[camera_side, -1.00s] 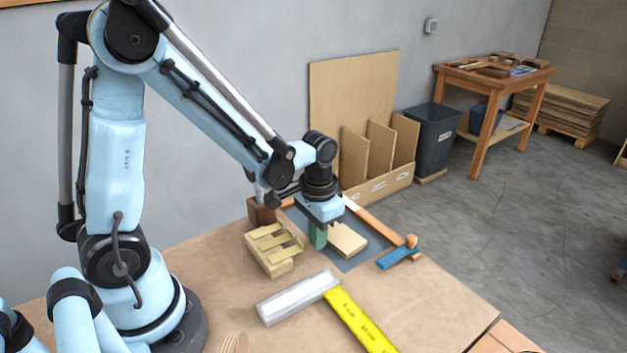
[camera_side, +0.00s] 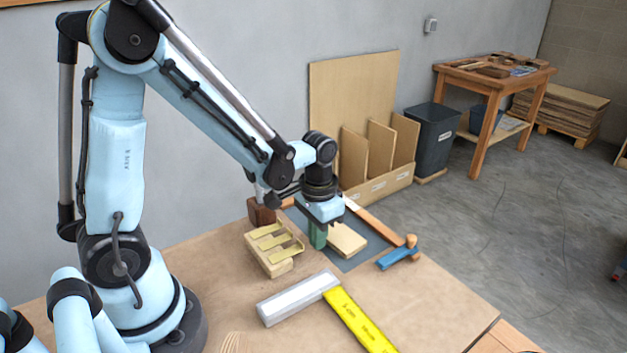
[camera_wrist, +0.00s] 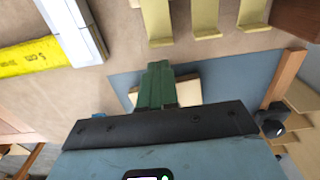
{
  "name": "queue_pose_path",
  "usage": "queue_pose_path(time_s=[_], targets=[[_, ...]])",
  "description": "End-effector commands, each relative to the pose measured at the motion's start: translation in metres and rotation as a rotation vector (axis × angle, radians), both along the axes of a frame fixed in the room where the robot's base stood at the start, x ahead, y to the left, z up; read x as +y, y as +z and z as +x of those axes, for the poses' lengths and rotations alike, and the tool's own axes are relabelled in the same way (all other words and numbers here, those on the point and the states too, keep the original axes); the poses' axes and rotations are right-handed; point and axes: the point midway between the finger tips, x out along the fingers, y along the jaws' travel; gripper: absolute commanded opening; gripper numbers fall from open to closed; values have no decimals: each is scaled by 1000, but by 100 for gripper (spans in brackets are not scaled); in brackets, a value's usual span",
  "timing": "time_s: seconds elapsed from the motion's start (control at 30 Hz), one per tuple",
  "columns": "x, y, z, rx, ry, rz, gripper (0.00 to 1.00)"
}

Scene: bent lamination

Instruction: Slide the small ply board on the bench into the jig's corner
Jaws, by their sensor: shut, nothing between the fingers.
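The small ply board (camera_side: 346,240) lies flat on a blue-grey base (camera_side: 373,245) on the bench. My gripper (camera_side: 318,245) has green fingers, shut with nothing between them, down at the board's left side in the side view. In the wrist view, the fingers (camera_wrist: 156,80) cover the middle of the board, and pale parts of it (camera_wrist: 187,91) show on both sides. I cannot tell whether they touch it. A wooden fence (camera_side: 372,222) runs along the base's right side. Another strip (camera_wrist: 286,76) shows in the wrist view. The corner at the back is hidden by my gripper.
A wooden block with several pale strips (camera_side: 281,266) stands left of the base, with a dark brown block (camera_side: 261,211) behind it. A grey-white bar (camera_side: 298,298) and yellow rule (camera_side: 357,322) lie in front.

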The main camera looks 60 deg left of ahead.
Motion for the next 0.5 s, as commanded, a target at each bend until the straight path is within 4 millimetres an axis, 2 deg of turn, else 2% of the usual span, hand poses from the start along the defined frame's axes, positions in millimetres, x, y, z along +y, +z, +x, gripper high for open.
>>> queue_pose_path(time_s=[0.5], targets=[[0,-13,1,0,0,0,0]])
